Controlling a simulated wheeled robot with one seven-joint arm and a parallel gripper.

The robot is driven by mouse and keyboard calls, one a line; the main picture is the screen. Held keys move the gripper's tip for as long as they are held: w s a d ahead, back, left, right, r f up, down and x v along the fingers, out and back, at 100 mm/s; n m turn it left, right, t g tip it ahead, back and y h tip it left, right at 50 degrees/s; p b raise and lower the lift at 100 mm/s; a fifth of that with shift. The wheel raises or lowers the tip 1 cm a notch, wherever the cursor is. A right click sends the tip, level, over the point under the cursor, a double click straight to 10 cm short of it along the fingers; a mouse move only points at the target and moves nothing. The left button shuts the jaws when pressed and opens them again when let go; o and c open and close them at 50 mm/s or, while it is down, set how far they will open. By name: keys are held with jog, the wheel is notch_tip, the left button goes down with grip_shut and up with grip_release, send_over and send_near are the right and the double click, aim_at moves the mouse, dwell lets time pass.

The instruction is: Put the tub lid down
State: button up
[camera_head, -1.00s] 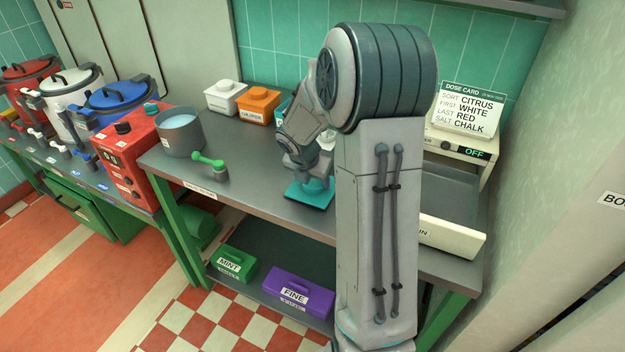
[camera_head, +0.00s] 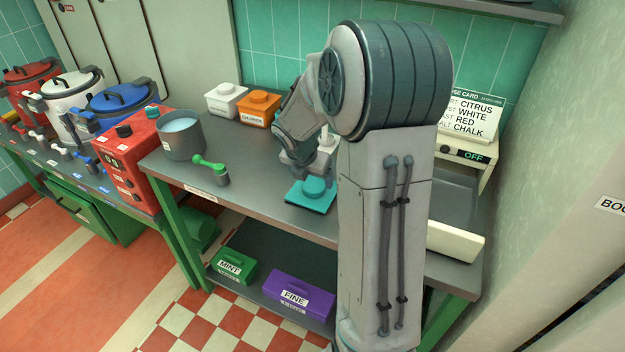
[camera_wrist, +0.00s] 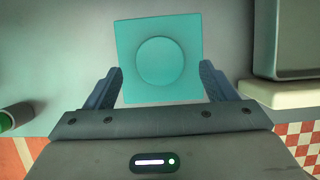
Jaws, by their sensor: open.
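The teal tub lid (camera_head: 311,197), a square plate with a round raised knob, lies flat on the grey worktop near its front edge. It also shows in the wrist view (camera_wrist: 128,33), ahead of and partly between my fingers. My gripper (camera_wrist: 161,78) is open and apart from the knob, with one finger on each side of the lid's near part. In the head view my gripper (camera_head: 308,172) is just above the lid, and my arm hides part of the worktop behind it.
A white tub (camera_head: 225,99) and an orange tub (camera_head: 259,107) stand at the back. A dose card (camera_head: 470,117) and a cream bin (camera_head: 456,242) are at the right.

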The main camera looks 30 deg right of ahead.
jog(key=v, duration=0.8)
jog(key=s+a+r+m+y, duration=0.1)
jog(key=s+a+m, duration=0.3)
jog(key=s+m, duration=0.3)
jog(key=s+a+r+m+y, duration=0.1)
jog(key=s+a+m, duration=0.3)
jog(key=s+m, duration=0.3)
jog(key=s+a+r+m+y+p, duration=0.1)
jog(key=s+a+m, duration=0.3)
jog(key=s+m, duration=0.3)
jog(key=m, duration=0.4)
jog(key=shift+r+m+y, duration=0.3)
jog(key=shift+r, duration=0.1)
